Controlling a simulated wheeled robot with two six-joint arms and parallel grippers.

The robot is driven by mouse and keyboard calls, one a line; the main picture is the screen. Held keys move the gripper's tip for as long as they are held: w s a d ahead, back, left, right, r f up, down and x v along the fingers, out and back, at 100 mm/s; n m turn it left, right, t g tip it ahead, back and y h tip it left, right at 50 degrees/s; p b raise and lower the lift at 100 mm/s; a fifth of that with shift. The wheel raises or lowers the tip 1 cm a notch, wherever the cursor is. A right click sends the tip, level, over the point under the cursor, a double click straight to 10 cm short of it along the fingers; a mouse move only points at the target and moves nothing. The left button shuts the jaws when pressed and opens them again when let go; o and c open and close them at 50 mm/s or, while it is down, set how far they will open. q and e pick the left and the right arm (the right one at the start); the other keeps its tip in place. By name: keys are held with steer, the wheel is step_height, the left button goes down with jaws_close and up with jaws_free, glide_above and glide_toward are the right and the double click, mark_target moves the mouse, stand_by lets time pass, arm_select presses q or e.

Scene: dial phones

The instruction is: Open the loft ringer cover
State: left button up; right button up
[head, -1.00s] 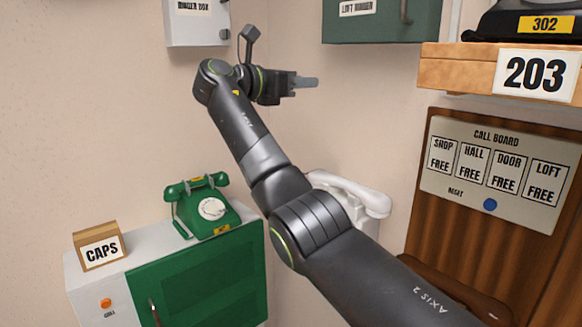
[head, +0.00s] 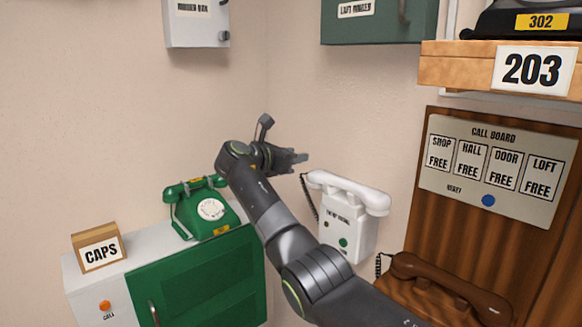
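The loft ringer cover (head: 365,24) is a dark green box front with a white label, high on the wall at the top of the head view. Its grey handle (head: 403,10) is at its right side, and its top is cut off by the frame. The cover looks shut. My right gripper (head: 303,158) is well below the box and a little to its left, touching nothing I can see. Its fingers point right and appear close together, but the gap between them cannot be made out. My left gripper is not in view.
A white wall phone (head: 345,215) hangs just right of my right gripper. A green dial phone (head: 205,208) stands on the cabinet at left. A grey ringer box (head: 196,28) is at upper left. A shelf (head: 455,68) and call board (head: 490,165) are at right.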

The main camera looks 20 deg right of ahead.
steer(key=shift+w+f+y, duration=0.15)
steer(key=shift+f, duration=0.6)
steer(key=shift+w+f+y, duration=0.1)
steer(key=shift+f+y, duration=0.05)
steer(key=shift+f, duration=0.55)
